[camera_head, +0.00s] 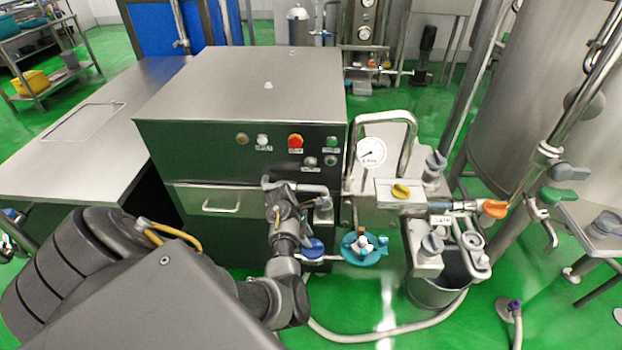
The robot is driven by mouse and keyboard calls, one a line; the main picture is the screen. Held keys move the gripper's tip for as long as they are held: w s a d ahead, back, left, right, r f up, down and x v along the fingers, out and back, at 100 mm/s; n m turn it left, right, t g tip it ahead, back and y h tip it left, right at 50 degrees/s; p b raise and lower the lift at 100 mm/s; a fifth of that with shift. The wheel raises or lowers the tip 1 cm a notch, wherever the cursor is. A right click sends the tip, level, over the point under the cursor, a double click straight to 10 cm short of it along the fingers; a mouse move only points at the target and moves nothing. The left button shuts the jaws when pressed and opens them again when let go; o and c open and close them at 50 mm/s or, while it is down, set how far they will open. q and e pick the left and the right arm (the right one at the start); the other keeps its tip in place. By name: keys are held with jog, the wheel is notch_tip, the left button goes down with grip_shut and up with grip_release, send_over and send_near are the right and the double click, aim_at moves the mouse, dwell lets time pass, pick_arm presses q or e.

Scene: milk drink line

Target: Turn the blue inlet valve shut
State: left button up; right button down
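A round blue valve handle (313,248) sits low in front of the steel cabinet, partly hidden behind my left wrist. A teal-blue handwheel (364,248) with a pale hub is just to its right, on the low pipework. No label tells which one is the inlet valve. My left gripper (296,192) is in front of the cabinet's right side, above and left of both blue parts, and looks apart from them. Its fingers blend with the grey metal behind, so I cannot tell whether they are open. My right gripper is out of view.
The steel cabinet (240,88) has buttons and a red knob. A pressure gauge (371,152) and curved pipe stand to its right. A hose (400,333) lies on the green floor.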

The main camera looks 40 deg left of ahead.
pick_arm(q)
jog(key=shift+x, duration=1.8)
grip_shut()
